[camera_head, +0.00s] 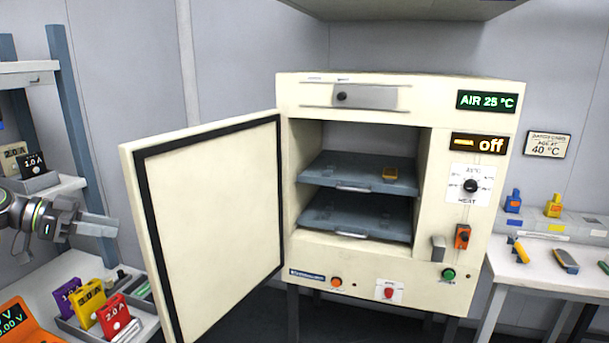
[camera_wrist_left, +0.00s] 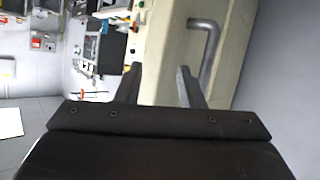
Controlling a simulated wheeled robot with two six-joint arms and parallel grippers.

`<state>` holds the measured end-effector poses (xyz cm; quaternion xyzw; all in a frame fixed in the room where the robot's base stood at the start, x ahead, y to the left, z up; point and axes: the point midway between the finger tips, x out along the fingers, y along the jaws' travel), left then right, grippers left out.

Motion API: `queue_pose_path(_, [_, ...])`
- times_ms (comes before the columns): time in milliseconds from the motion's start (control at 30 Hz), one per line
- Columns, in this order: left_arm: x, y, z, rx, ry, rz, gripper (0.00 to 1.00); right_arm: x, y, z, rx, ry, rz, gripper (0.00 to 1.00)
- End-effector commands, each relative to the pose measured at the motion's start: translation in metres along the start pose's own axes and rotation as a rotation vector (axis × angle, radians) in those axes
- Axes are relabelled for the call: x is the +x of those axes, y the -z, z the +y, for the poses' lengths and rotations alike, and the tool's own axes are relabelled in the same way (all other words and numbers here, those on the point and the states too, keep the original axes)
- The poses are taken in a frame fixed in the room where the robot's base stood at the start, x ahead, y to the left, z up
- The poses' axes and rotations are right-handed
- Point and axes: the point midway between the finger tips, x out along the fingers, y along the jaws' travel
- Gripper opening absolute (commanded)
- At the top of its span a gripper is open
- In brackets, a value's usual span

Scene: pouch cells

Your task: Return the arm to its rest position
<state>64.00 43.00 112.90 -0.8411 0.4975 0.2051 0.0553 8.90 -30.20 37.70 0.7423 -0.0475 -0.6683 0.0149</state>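My left gripper (camera_head: 98,222) is at the left edge of the head view, left of the open oven door. In the left wrist view, my left gripper (camera_wrist_left: 160,76) shows two dark fingers spread apart with nothing between them. Beyond them are a cream surface and a grey bent pipe (camera_wrist_left: 204,50). My right gripper shows in neither view.
The cream oven (camera_head: 350,262) stands open, its door (camera_head: 215,225) swung left. An orange-yellow cell (camera_head: 390,173) lies on its upper shelf (camera_head: 335,168). Coloured pouch cells, including a red one (camera_head: 113,314), stand lower left. A side table (camera_head: 535,275) holds tools at right.

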Motion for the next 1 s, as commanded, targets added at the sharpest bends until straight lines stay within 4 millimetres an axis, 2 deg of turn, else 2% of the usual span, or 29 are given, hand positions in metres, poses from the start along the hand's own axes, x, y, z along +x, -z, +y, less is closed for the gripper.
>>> queue_pose_path(100, [0.024,-0.033,0.006,-0.034,-0.007,-0.077,0.35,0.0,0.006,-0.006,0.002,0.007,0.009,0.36])
queue_pose_path(267, [0.06,-0.088,0.019,-0.089,-0.008,-0.203,0.35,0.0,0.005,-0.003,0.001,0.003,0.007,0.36])
queue_pose_path(367, [0.089,-0.141,0.037,-0.136,-0.001,-0.314,0.35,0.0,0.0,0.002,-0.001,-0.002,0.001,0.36])
queue_pose_path(500, [0.128,-0.224,0.078,-0.204,0.034,-0.48,0.35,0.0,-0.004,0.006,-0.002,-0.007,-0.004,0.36])
queue_pose_path(600, [0.146,-0.275,0.113,-0.246,0.08,-0.576,0.35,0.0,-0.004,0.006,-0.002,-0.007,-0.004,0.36])
queue_pose_path(700, [0.158,-0.317,0.15,-0.287,0.142,-0.65,0.35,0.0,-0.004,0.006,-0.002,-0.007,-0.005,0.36])
queue_pose_path(833, [0.163,-0.359,0.199,-0.345,0.247,-0.716,0.35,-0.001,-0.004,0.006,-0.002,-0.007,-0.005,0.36])
queue_pose_path(1000, [0.154,-0.391,0.261,-0.436,0.426,-0.758,0.35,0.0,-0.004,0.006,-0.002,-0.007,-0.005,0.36])
